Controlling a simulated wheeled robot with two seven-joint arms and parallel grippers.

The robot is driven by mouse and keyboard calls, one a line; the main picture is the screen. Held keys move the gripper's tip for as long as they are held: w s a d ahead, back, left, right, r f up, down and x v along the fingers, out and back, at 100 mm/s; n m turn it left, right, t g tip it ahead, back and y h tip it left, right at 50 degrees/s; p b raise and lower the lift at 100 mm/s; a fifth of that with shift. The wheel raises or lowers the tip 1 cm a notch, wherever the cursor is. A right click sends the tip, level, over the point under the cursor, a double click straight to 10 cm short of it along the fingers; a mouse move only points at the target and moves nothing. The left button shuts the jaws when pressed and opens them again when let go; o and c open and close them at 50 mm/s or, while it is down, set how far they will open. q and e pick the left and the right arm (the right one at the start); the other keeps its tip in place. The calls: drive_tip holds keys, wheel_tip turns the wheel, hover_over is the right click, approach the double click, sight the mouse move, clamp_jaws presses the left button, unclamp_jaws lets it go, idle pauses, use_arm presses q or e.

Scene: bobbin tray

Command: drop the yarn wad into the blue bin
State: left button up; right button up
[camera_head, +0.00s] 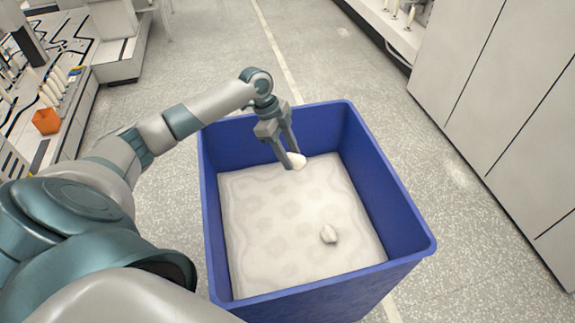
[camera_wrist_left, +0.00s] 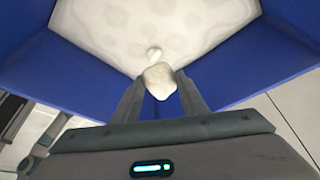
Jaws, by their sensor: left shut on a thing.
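My left gripper (camera_head: 292,163) reaches down inside the blue bin (camera_head: 370,165), near its back wall. It is shut on a small off-white yarn wad (camera_head: 299,160), held above the pale bottom of the bin. In the left wrist view the wad (camera_wrist_left: 160,80) sits between the two fingertips, with the blue bin walls (camera_wrist_left: 245,68) around it. My right gripper is not in view.
Pale cabinets (camera_head: 500,110) stand along the right. At the left is a bench with spools and a small orange container (camera_head: 46,121). Speckled grey floor (camera_head: 180,60) around the bin is open. The bin's high rim surrounds my left gripper.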

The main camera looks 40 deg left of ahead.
use_arm(q)
drive_tip(key=shift+f+b, duration=0.85)
drive_tip(key=shift+f, duration=0.1)
wheel_tip(320, 180, down, 4)
drive_tip(key=b, duration=0.4)
drive_tip(key=shift+f, duration=0.1)
drive_tip(key=o, duration=1.1)
drive_tip(key=b+v, duration=0.4)
drive_tip(key=v, duration=1.3)
drive_tip(key=shift+r+b, duration=0.2)
drive_tip(key=shift+b, duration=0.15)
